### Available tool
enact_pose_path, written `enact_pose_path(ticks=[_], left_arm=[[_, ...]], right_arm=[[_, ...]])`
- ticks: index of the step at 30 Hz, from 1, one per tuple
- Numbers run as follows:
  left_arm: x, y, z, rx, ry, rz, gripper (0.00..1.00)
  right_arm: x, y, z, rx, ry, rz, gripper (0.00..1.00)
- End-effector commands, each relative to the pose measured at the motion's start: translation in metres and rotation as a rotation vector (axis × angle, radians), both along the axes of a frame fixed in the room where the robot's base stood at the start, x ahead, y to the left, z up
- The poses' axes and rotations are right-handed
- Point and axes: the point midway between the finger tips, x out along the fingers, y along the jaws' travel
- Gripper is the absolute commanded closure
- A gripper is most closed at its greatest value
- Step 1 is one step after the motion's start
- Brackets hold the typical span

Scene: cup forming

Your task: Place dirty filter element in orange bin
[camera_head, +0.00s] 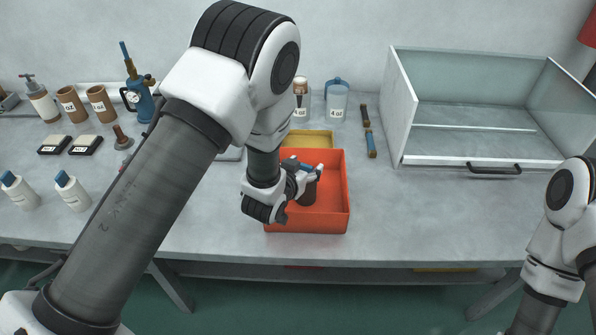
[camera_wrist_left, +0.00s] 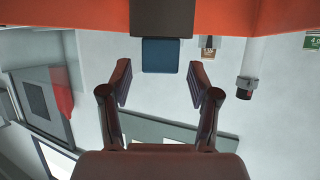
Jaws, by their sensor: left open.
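The orange bin (camera_head: 335,222) stands on the table in the middle of the head view. A dark filter element (camera_head: 308,192) with a blue end stands inside it, partly hidden by my left gripper (camera_head: 308,174). In the left wrist view the dark body and blue end (camera_wrist_left: 164,56) of this element show just beyond the fingers, with the orange bin wall (camera_wrist_left: 60,18) along the top edge. My left gripper (camera_wrist_left: 160,82) is open, with nothing between its fingers. My right gripper is out of view; only part of my right arm shows at the right edge.
Two brown-and-blue pieces (camera_head: 371,144) lie right of the bin. A yellow tray (camera_head: 318,138) sits behind it. A glass-sided case (camera_head: 400,110) with a black handle stands at the right. Bottles, cups and a blue pump (camera_head: 140,100) are at the left. The front right tabletop is clear.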

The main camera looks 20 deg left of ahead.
Motion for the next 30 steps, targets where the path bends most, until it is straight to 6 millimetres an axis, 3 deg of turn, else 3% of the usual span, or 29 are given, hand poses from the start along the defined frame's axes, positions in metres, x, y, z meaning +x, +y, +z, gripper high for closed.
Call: enact_pose_path(ticks=[12,19,26,28,30], left_arm=[[-0.089,0.01,0.036,0.003,0.002,-0.001,0.39],[-0.109,0.012,0.045,0.0,0.001,0.0,0.39],[-0.109,0.012,0.045,0.0,0.003,0.0,0.39],[-0.112,0.015,0.034,0.001,0.034,0.008,0.39],[-0.122,0.022,0.005,0.006,0.123,0.025,0.39]], right_arm=[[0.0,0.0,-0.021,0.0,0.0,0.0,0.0],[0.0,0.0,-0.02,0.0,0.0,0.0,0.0],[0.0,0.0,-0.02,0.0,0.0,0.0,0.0],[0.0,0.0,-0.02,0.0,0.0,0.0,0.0],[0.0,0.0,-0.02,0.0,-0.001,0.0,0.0]])
